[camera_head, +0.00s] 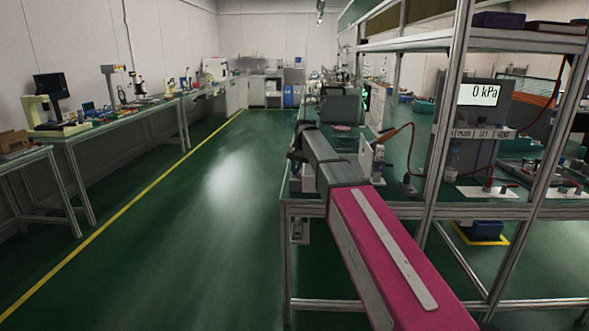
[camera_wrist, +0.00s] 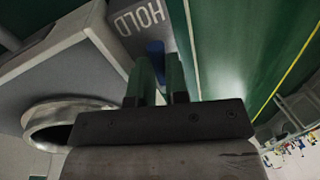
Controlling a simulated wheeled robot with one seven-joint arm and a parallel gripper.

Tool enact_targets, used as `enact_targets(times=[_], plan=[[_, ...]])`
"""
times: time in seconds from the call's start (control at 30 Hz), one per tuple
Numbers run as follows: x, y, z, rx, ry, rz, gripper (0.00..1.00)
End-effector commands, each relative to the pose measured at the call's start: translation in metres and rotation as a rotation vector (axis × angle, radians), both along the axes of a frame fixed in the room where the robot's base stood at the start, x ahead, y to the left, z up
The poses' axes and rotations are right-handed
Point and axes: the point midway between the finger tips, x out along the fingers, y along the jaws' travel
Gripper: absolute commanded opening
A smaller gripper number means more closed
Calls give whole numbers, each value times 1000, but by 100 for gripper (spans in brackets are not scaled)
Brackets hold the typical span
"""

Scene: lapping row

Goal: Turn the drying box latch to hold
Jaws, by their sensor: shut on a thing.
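In the wrist view, my gripper (camera_wrist: 160,66) has its two green fingers on either side of a small blue latch (camera_wrist: 156,48). The fingers are shut on the latch and hide its lower part. The latch sits on a grey plate (camera_wrist: 147,34) beside the word HOLD, which appears rotated. The grey drying box body (camera_wrist: 62,62) fills the left of this view, with a round metal ring (camera_wrist: 45,122) on it. In the head view my own arm hides the gripper and latch.
An open green floor aisle (camera_head: 215,190) lies to the left, edged by a yellow line (camera_head: 137,205).

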Motion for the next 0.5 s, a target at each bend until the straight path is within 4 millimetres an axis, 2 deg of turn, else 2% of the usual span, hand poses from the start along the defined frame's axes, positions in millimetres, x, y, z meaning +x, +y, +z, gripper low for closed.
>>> enact_targets(times=[0.2, 0.5], plan=[[0, -3, 1, 1, -1, 100, 0], [0, -5, 0, 1, 0, 153, 0]])
